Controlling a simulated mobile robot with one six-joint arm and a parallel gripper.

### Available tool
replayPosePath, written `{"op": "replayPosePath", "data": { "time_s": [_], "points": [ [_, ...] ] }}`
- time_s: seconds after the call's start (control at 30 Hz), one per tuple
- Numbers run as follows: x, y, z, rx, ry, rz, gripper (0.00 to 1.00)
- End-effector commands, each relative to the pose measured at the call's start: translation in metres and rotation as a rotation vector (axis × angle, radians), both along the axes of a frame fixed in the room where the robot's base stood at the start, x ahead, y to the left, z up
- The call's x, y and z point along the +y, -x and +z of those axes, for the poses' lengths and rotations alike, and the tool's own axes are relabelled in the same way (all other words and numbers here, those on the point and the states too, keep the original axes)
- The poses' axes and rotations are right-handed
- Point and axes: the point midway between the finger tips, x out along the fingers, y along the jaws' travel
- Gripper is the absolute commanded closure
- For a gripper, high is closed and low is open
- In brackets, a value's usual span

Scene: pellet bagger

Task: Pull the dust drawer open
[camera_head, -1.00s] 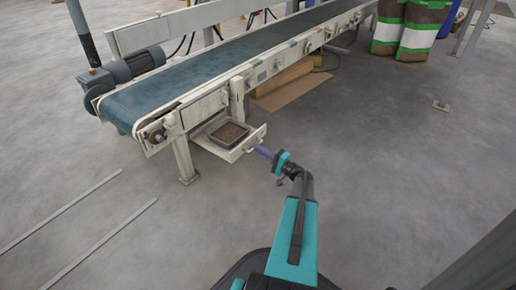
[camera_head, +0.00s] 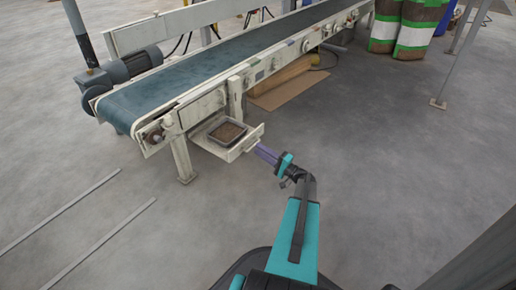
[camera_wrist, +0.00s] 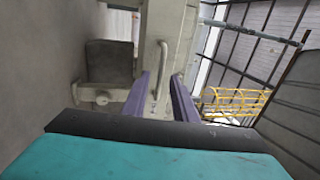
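The dust drawer (camera_head: 243,145) stands out from under the near end of the conveyor, with a grey pan (camera_head: 212,138) of brown material in it. In the wrist view, the drawer's pale upright bar handle (camera_wrist: 162,66) shows ahead. My gripper (camera_head: 258,149) is at the drawer front. Its two purple fingers are spread apart in the wrist view (camera_wrist: 160,84), one on each side of the handle in the picture. They do not press on it. I cannot tell how far the fingertips reach past the handle.
The conveyor (camera_head: 210,82) runs away to the upper right, on white legs (camera_head: 182,158). A flat brown sheet (camera_head: 285,93) lies beneath it. Green, white and brown sacks (camera_head: 415,35) stand at the back right. The floor right of the drawer is clear.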

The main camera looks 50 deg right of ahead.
Motion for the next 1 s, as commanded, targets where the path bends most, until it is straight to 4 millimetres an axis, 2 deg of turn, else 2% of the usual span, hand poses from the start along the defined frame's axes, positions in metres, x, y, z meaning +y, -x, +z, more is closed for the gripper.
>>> {"op": "replayPosePath", "data": {
  "time_s": [0.6,0.8,1.0],
  "points": [
    [-0.008,0.089,-0.015,-0.001,-0.001,-0.002,0.74],
    [-0.009,0.105,-0.019,-0.001,0.0,-0.001,0.74],
    [-0.009,0.11,-0.02,-0.001,0.0,0.0,0.74]
  ]
}}
